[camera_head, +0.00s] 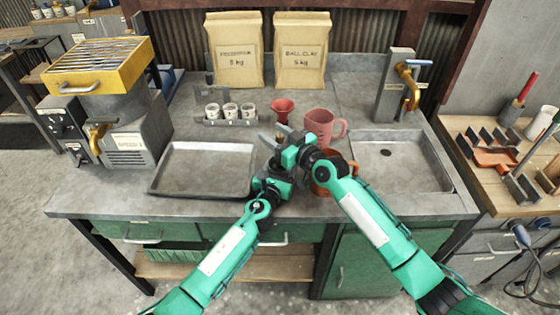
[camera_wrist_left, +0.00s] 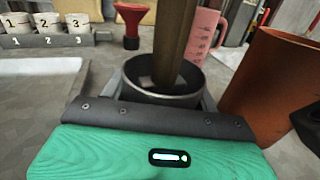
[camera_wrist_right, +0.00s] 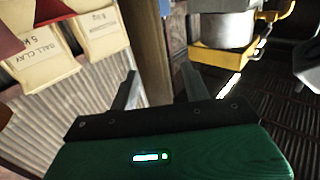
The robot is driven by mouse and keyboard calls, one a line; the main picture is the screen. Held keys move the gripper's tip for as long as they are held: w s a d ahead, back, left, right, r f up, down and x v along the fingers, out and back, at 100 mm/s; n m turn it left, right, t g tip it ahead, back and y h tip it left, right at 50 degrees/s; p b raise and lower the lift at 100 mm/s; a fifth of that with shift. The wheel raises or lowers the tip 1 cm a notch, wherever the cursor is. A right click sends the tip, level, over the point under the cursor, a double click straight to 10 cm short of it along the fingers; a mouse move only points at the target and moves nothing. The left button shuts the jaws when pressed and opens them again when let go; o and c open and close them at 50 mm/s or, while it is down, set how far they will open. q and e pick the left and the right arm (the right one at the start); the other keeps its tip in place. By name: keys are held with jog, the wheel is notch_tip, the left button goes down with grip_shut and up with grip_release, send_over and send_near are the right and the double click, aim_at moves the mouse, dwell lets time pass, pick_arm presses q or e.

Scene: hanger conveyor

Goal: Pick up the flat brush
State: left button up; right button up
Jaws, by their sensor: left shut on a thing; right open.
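My left gripper (camera_head: 272,174) is shut on a dark round cup (camera_wrist_left: 165,97), which sits between its fingers in the left wrist view. A flat brown wooden piece (camera_wrist_left: 182,40), apparently the flat brush's handle, stands up out of this cup; its lower end is hidden inside. My right gripper (camera_head: 272,135) is open, just above and behind the left one in the head view. In the right wrist view a brown upright strip shows between its fingers (camera_wrist_right: 160,92); I cannot tell whether it is the handle or a post behind.
A pink measuring jug (camera_head: 320,125), a red funnel (camera_head: 283,108) and a brown-orange pot (camera_head: 345,166) stand close by. An empty tray (camera_head: 203,170) lies left, numbered cups (camera_head: 230,111) behind it. A sink (camera_head: 400,160) is at right, clay bags (camera_head: 302,52) at the back.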

jog(key=shift+c, duration=0.5)
grip_shut()
